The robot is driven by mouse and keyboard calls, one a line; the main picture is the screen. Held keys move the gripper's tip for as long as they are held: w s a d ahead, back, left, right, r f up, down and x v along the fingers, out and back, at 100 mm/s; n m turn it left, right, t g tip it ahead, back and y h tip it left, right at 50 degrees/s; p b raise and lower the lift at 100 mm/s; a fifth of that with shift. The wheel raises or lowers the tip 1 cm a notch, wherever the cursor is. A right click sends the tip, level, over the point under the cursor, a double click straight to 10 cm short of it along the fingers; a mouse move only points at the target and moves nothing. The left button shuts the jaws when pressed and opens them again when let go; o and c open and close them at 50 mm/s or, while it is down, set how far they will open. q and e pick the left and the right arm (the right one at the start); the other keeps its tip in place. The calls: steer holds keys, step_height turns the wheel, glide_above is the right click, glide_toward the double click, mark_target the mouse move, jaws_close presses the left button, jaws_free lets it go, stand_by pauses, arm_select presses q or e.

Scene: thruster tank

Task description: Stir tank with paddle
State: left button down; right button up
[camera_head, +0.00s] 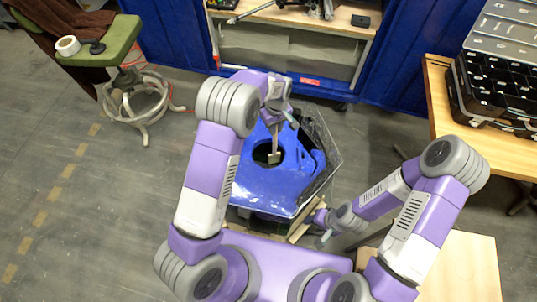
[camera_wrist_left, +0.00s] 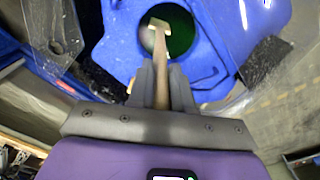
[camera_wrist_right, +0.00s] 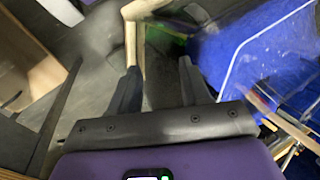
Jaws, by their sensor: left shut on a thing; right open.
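The blue tank (camera_head: 268,190) stands in the middle of the head view, with a dark round opening in its top. It also shows in the left wrist view (camera_wrist_left: 112,50), where dark green shows inside the opening. My left gripper (camera_head: 275,118) is above the tank, shut on the wooden paddle (camera_wrist_left: 160,62). The paddle's end (camera_head: 274,157) is over or in the opening; I cannot tell how deep. My right gripper (camera_wrist_right: 155,88) is open and empty, low beside the tank's right side. The tank's edge (camera_wrist_right: 235,60) shows in the right wrist view.
A wooden table (camera_head: 440,110) with a black organizer case (camera_head: 490,85) stands at the right. A green-seated stool (camera_head: 105,45) with a tape roll is at the upper left. A workbench (camera_head: 290,15) and blue curtains are behind. The floor at the left is clear.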

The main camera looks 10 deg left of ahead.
arm_select(q)
step_height(320, 180, up, 22)
steer(key=p, duration=1.4)
steer(key=shift+f+p, duration=0.2)
steer(key=shift+p, duration=0.15)
steer(key=shift+f, duration=0.1)
